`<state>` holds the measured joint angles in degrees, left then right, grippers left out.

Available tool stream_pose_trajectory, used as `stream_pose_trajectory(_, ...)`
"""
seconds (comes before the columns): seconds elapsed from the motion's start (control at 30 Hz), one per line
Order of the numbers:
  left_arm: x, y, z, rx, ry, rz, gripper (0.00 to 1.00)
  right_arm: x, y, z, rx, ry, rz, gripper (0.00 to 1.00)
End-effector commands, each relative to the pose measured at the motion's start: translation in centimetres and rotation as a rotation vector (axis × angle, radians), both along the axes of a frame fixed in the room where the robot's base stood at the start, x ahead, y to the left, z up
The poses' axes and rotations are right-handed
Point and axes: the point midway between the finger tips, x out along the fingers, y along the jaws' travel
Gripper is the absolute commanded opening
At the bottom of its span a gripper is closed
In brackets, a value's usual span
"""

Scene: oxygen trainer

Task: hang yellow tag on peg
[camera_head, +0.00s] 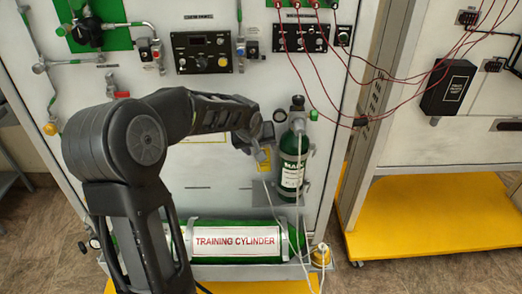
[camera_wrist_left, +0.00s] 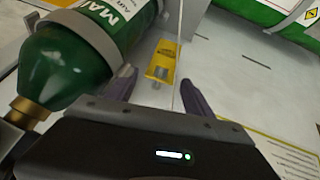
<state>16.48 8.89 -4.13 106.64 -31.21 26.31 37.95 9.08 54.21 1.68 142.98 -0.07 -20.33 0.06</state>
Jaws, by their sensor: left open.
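A small yellow tag (camera_wrist_left: 163,56) shows in the left wrist view against the white panel, beyond my left gripper (camera_wrist_left: 158,82). The gripper's two dark fingers are apart, with the tag visible just past the gap between them. A small grey part lies at the tag's near end; I cannot tell whether it is a peg. In the head view the tag (camera_head: 263,157) is partly hidden beside the end of my left arm, and the left gripper (camera_head: 252,143) is near it, left of the green upright cylinder. No peg shows clearly. My right gripper is not in view.
A green upright cylinder (camera_head: 291,165) is strapped to the panel, close beside the gripper. A green training cylinder (camera_head: 235,241) lies in a cradle below. A thin pale cord or tube (camera_wrist_left: 179,45) crosses near the right finger. Red cables (camera_head: 372,75) hang at upper right.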

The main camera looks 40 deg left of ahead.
Motion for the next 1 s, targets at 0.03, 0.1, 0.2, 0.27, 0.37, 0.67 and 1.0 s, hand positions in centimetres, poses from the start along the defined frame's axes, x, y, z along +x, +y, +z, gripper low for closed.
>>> stream_pose_trajectory(0.03,-0.2,-0.4,0.9,0.0,-0.009,-0.005,0.67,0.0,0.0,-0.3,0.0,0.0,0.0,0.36)
stream_pose_trajectory(0.1,-0.9,-0.6,1.9,0.001,-0.007,-0.006,0.67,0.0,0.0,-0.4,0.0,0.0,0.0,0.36)
stream_pose_trajectory(0.2,-1.8,-0.8,3.2,0.001,-0.007,-0.003,0.67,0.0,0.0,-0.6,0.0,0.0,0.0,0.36)
stream_pose_trajectory(0.27,-2.2,-0.8,3.7,0.0,-0.005,-0.002,0.67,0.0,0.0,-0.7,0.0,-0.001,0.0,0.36)
stream_pose_trajectory(0.37,-2.6,-0.9,4.3,0.001,-0.002,-0.002,0.67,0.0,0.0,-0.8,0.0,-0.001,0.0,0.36)
stream_pose_trajectory(0.67,-2.8,-0.8,4.3,0.001,0.0,-0.001,0.67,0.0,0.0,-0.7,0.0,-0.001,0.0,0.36)
stream_pose_trajectory(1.0,-2.8,-0.8,4.3,0.001,0.001,0.001,0.67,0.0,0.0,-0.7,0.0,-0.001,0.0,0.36)
